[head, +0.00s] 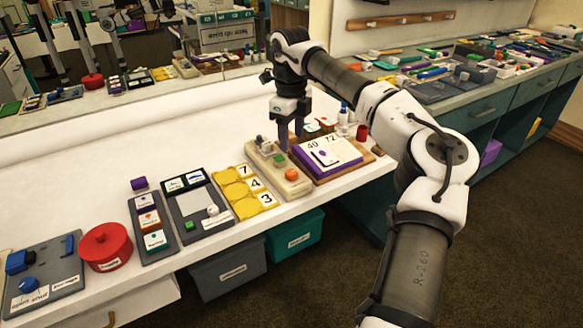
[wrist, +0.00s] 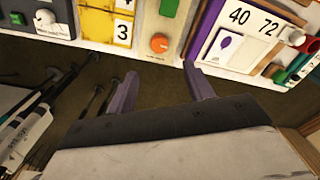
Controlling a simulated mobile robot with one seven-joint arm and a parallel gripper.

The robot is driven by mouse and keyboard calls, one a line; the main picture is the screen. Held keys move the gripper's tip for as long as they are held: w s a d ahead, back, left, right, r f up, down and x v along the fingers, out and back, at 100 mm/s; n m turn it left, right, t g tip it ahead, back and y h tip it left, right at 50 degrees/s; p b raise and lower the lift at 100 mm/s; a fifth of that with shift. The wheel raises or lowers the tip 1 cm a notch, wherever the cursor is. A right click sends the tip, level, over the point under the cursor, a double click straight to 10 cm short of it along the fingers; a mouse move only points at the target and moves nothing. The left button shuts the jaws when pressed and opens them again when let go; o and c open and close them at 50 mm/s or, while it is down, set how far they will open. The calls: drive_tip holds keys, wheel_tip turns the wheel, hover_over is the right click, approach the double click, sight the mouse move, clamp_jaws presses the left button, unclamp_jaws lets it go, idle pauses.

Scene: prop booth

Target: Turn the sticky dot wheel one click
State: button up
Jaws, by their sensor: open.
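No part is clearly labelled as the sticky dot wheel. A round orange knob (head: 292,174) sits at the near end of a cream board (head: 297,188) on the white counter. The orange knob (wrist: 159,43) and cream board (wrist: 178,47) also show in the wrist view, just beyond my fingertips. A small green piece (head: 280,160) stands farther back on the board. My gripper (head: 290,138) hangs fingers down over the back part of this board and the purple-edged number board. In the wrist view my gripper (wrist: 160,72) has its two purple fingers wide apart with nothing between them.
Right of the cream board is a purple-edged board (head: 330,160) with cards 40 and 72. Left are yellow number panels (head: 240,190), a grey panel (head: 200,223), a dark card strip (head: 152,229) and a red drum (head: 105,247). The counter behind these is mostly bare.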

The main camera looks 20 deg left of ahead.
sight(292, 172)
wheel_tip(292, 172, down, 11)
drive_tip(key=shift+r+p, duration=0.15)
drive_tip(key=shift+p, duration=0.4)
drive_tip(key=c, duration=1)
drive_tip(key=shift+o, duration=0.2)
drive_tip(key=shift+n, duration=0.4)
drive_tip(key=n, duration=0.3)
drive_tip(key=shift+w+n+p, duration=0.1)
drive_tip(key=shift+n+p, duration=0.3)
drive_tip(key=n, duration=0.4)
drive_tip(key=shift+n+p, duration=0.3)
drive_tip(key=shift+p, duration=0.05)
drive_tip(key=n, duration=0.4)
drive_tip(key=shift+p, duration=0.3)
drive_tip(key=shift+n, duration=2.2)
